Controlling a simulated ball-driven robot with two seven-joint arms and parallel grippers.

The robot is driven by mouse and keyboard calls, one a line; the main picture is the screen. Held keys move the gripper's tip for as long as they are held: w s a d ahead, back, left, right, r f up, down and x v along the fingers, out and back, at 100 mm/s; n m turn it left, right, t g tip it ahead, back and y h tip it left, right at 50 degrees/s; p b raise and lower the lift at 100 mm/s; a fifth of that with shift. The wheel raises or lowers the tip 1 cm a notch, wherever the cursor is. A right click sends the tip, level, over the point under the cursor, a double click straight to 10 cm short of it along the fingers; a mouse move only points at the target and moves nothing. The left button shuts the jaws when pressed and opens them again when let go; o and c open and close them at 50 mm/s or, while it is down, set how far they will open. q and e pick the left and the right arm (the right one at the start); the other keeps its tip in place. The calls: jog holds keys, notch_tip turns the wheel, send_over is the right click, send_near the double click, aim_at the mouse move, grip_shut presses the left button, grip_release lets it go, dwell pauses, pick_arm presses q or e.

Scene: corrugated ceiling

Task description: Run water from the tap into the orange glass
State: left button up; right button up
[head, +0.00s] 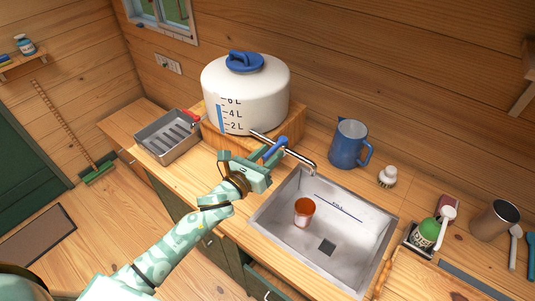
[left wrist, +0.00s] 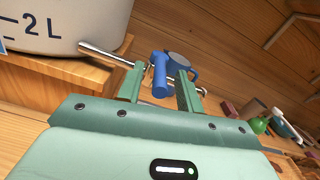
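The orange glass (head: 304,211) stands in the steel sink (head: 345,215), in front of and below the spout end of the tap (head: 300,157). No water stream shows at the spout. The tap comes out of a white water tank (head: 245,90) and has a blue lever (head: 275,148). My left gripper (head: 253,161) is at the tap. In the left wrist view its two green fingers (left wrist: 160,88) are apart, with the blue lever (left wrist: 160,76) between them and gaps visible on both sides. My right gripper is not in view.
A blue jug (head: 348,144) and a white brush (head: 387,176) stand behind the sink. A green bottle (head: 428,232) and a metal cup (head: 495,220) are at the right.

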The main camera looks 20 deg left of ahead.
pick_arm(q)
jog(key=shift+c, duration=0.6)
grip_shut()
jog(key=shift+s+d+f+n+y+b, duration=0.15)
jog(key=shift+d+n+y+b, duration=0.15)
jog(key=shift+n+y+b, duration=0.25)
jog(key=shift+d+y, duration=0.1)
jog(key=shift+y, duration=0.25)
jog(key=shift+r, duration=0.2)
jog(key=shift+o, duration=0.6)
grip_release()
